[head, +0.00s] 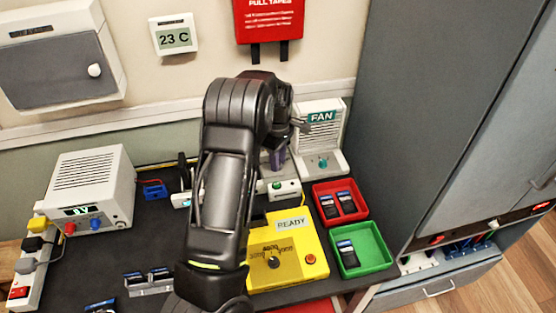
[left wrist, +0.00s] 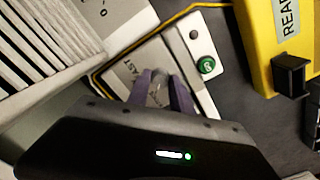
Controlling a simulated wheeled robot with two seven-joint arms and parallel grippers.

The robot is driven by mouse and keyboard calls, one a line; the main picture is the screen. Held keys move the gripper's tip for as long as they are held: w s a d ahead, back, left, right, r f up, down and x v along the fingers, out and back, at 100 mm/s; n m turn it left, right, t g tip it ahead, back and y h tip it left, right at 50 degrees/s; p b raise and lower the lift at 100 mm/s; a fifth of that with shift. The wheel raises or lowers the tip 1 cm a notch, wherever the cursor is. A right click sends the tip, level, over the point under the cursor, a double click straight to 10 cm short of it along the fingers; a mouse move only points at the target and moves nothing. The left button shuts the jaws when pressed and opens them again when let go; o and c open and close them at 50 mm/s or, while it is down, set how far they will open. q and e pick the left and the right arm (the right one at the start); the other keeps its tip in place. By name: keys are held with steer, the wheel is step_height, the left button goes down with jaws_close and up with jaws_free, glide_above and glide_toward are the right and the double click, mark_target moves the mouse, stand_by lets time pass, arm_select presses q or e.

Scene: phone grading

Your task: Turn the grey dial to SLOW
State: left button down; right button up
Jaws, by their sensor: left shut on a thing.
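The grey dial (left wrist: 157,93) shows in the left wrist view between the purple fingers of my left gripper (left wrist: 165,92), which is shut on it. Its pointer direction is hard to tell. The dial sits on a pale panel (left wrist: 178,52). A label reading like FAST shows just beyond the dial; I cannot see a SLOW label. In the head view my left gripper (head: 277,160) points down behind the yellow box, and my arm hides the dial. My right gripper is not in view.
A green button (left wrist: 207,65) is close beside the dial. The yellow READY box (head: 315,245) stands in front. The FAN unit (head: 335,140) is right of the gripper. Red (head: 360,212) and green (head: 376,267) trays with phones lie further right. A white power supply (head: 110,165) stands left.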

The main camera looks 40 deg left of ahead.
arm_select(q)
steer(key=shift+m+b, duration=0.3)
steer(key=shift+f+m+b, duration=0.1)
steer(key=shift+m+b, duration=0.3)
steer(key=shift+m, duration=0.1)
steer(key=shift+m+b, duration=0.7)
steer(key=shift+m, duration=0.4)
steer(key=m+b, duration=0.1)
steer(key=m, duration=0.2)
steer(key=shift+m+b, duration=0.45)
steer(key=shift+m, duration=0.55)
steer(key=c, duration=1.1)
jaws_free()
steer(key=shift+c, duration=0.2)
